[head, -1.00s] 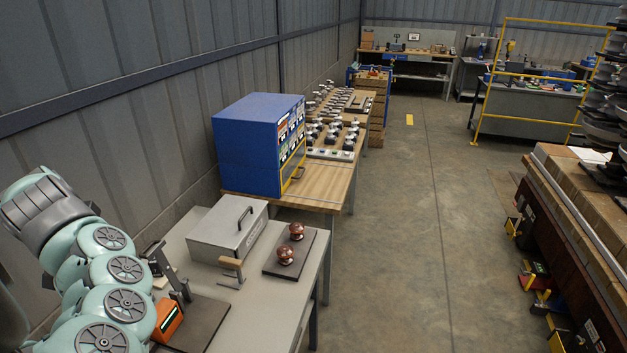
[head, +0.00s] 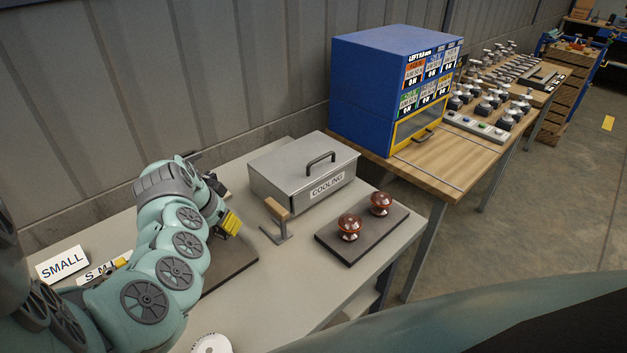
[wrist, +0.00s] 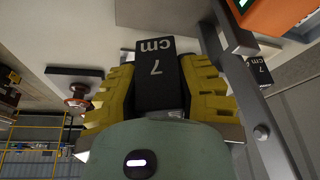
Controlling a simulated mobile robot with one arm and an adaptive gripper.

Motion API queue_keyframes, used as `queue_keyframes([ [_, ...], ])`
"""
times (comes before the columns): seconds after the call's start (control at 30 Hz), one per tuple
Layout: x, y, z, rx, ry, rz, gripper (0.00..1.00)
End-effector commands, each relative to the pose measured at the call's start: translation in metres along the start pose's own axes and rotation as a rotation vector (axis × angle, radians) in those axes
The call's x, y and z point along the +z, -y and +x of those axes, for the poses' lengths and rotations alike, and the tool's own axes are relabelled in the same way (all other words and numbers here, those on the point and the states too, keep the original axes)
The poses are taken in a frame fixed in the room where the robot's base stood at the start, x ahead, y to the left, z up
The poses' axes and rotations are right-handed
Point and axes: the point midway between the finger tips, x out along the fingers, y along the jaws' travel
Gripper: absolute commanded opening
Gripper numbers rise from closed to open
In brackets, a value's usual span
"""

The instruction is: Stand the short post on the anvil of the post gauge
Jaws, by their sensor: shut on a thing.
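My gripper (head: 230,222) has yellow fingers and reaches over a dark base plate (head: 232,264) on the grey table. In the wrist view my gripper (wrist: 158,92) is shut on a black block (wrist: 156,82) marked "7 cm". I cannot tell whether the block touches anything below. The post gauge shows in the wrist view as an orange housing (wrist: 275,14) and a grey upright (wrist: 245,80) beside the fingers. In the head view my arm hides most of it, and I cannot make out the anvil.
A "SMALL" sign (head: 62,265) and a white disc (head: 211,344) are near my arm. A blue cabinet (head: 360,100) stands on the wooden bench behind.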

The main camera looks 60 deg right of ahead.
Motion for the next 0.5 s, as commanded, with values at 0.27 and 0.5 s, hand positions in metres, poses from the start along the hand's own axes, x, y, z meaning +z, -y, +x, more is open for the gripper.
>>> queue_keyframes([
  [0.27, 0.003, -0.003, 0.013, 0.001, -0.002, 0.009, 0.00],
  [0.5, 0.013, -0.002, 0.036, 0.001, -0.002, 0.007, 0.00],
])
